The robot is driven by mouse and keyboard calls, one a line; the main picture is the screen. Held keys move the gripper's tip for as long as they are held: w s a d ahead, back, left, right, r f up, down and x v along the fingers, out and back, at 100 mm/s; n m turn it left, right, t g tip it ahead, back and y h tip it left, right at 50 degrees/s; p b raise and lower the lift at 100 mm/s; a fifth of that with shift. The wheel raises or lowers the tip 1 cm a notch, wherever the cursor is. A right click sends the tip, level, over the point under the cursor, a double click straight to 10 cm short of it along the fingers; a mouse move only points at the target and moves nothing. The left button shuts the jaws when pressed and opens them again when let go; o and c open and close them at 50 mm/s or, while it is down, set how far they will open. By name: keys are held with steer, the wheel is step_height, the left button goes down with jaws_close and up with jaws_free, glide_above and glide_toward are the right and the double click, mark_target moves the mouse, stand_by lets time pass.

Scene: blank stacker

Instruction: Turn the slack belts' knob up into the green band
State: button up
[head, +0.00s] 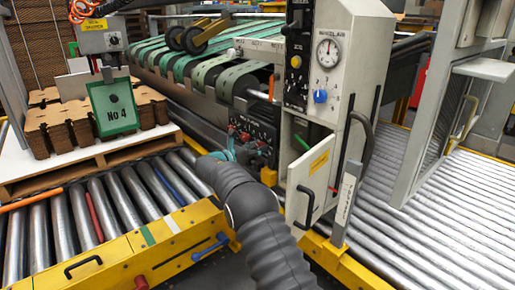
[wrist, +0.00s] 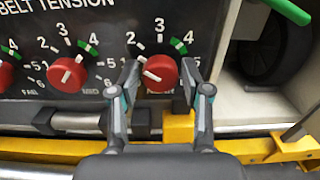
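The belt tension panel (wrist: 100,25) fills the upper wrist view, with red knobs on numbered dials. The right knob (wrist: 158,72) has its white mark on its left side, away from the green band (wrist: 180,47) near 4. The left knob (wrist: 6,74), by the FAR label, is cut by the frame edge. My gripper (wrist: 160,72) is open, its fingers on either side of the right knob; I cannot tell whether they touch it. In the head view my gripper (head: 232,150) is at the panel (head: 255,130).
A yellow rail (wrist: 60,150) and a metal bar run below the panel. A green lever (wrist: 288,10) sticks out at upper right. In the head view, an open cabinet door (head: 310,180) stands right of my arm, rollers (head: 95,210) lie left, and green belts (head: 195,60) run behind.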

steer(key=c, duration=0.6)
steer(key=shift+c, duration=0.2)
steer(key=shift+b, duration=0.3)
steer(key=m+b, duration=0.6)
steer(key=m, duration=0.2)
steer(key=shift+f+m, duration=0.15)
steer(key=shift+m, duration=0.15)
steer(key=m+b, duration=0.1)
steer(key=m, duration=0.9)
steer(key=shift+m, duration=0.4)
